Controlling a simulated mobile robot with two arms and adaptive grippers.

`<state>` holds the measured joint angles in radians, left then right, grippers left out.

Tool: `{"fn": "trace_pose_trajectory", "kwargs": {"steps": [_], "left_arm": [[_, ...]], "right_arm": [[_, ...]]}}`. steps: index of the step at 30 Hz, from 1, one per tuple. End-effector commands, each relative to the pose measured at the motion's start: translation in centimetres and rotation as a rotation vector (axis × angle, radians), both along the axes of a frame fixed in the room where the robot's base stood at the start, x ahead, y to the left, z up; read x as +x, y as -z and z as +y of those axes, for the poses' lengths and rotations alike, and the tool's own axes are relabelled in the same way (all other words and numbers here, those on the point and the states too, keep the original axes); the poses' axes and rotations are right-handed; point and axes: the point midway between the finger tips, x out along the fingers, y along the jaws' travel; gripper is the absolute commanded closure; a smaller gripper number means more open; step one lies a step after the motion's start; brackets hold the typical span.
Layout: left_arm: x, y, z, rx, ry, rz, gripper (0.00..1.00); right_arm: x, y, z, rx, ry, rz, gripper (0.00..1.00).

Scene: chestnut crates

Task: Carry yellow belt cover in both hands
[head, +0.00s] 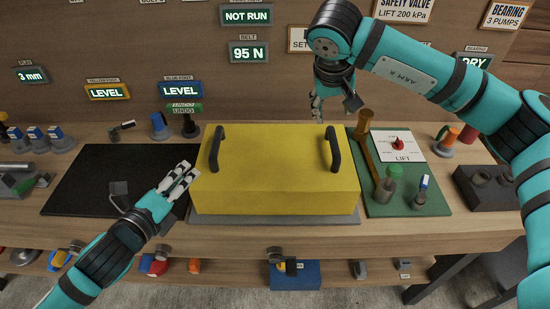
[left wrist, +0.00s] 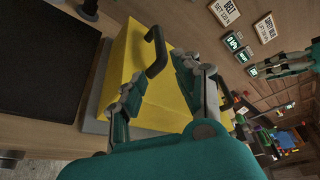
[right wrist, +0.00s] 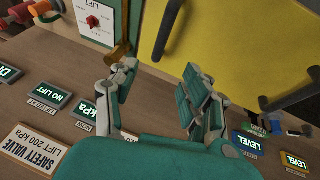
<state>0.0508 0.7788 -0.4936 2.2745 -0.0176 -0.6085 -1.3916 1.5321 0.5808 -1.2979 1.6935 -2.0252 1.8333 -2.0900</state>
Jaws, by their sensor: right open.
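The yellow belt cover (head: 272,165) sits on a grey base plate (head: 275,217) in the middle of the bench. It has two upright black handles, a left handle (head: 216,149) and a right handle (head: 333,149). My left gripper (head: 186,172) is open and empty, beside the cover's left edge; in the left wrist view the left handle (left wrist: 157,52) shows beyond its parted fingers. My right gripper (head: 318,110) is open and empty above and behind the cover, near the right handle. In the right wrist view that handle (right wrist: 170,25) shows ahead of its fingers, apart from them.
A black mat (head: 95,180) lies left of the cover. A dark block (head: 485,187) stands further right. Wall signs line the back.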

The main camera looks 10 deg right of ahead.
Motion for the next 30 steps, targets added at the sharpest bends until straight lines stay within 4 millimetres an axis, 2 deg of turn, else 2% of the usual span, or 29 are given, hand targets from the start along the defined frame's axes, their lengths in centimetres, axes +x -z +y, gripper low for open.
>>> {"fn": "trace_pose_trajectory", "kwargs": {"steps": [3,18,24,30], "left_arm": [[2.2,0.4,-1.0,-0.004,-0.002,-0.003,0.68],[10.8,2.5,-4.9,-0.004,-0.001,0.002,0.68],[12.8,3.0,-5.7,-0.003,-0.001,0.001,0.68],[13.3,3.2,-6.0,-0.001,0.001,0.001,0.68]], "right_arm": [[0.8,2.4,-0.6,-0.001,0.003,0.007,0.52],[4.3,11.1,-2.6,0.000,0.002,0.004,0.52],[5.1,13.0,-3.1,0.001,0.000,0.001,0.52],[5.4,13.6,-3.2,0.001,0.000,0.001,0.52]]}}
